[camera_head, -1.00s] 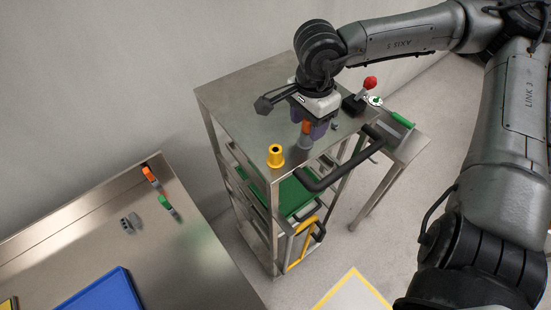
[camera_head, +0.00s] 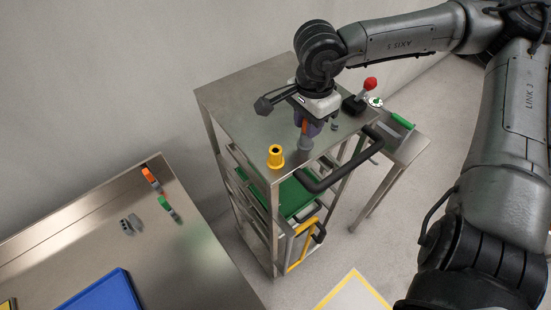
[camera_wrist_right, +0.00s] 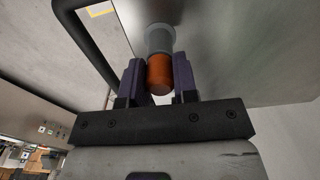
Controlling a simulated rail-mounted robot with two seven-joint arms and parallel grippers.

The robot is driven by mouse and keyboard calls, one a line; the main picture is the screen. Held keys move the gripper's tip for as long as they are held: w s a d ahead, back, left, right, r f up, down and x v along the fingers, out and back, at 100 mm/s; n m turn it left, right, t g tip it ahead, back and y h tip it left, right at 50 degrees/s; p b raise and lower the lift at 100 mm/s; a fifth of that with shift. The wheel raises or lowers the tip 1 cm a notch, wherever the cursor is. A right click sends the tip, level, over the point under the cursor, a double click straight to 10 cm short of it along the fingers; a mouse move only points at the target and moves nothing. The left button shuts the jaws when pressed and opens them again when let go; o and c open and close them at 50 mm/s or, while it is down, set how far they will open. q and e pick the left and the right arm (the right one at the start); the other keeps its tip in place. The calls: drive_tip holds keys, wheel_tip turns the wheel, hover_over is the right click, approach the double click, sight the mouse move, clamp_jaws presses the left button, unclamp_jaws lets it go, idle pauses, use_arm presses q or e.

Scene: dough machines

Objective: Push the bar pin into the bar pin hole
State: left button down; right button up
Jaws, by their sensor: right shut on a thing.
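An orange piece (camera_head: 304,127), apparently the bar pin, stands upright on or in a grey cylinder (camera_head: 305,144) near the front edge of the metal cart top. I cannot tell whether the grey cylinder is part of the pin or a holder. My right gripper (camera_head: 309,126) points down and is shut on the orange piece. The right wrist view shows the orange piece (camera_wrist_right: 159,75) between the dark purple fingers (camera_wrist_right: 158,82), with the grey cylinder (camera_wrist_right: 159,38) beyond it. A yellow flanged cylinder with a dark opening (camera_head: 276,158) stands to the left. I cannot identify the bar pin hole. My left gripper is out of view.
A red-knobbed lever (camera_head: 369,84) stands right of the gripper. A black handle (camera_head: 345,170) runs along the cart's front. A side table with a green-handled tool (camera_head: 402,121) is at right. The lower-left bench holds a blue tray (camera_head: 100,293) and small parts.

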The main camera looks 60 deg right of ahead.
clamp_jaws()
drive_tip(key=shift+r, duration=0.3)
idle(0.5)
drive_tip(key=shift+r, duration=0.15)
drive_tip(key=shift+r+p, duration=0.9)
drive_tip(key=shift+r, duration=0.25)
drive_tip(key=shift+r+p, duration=0.45)
drive_tip(key=shift+r, duration=0.6)
drive_tip(key=shift+r, duration=0.1)
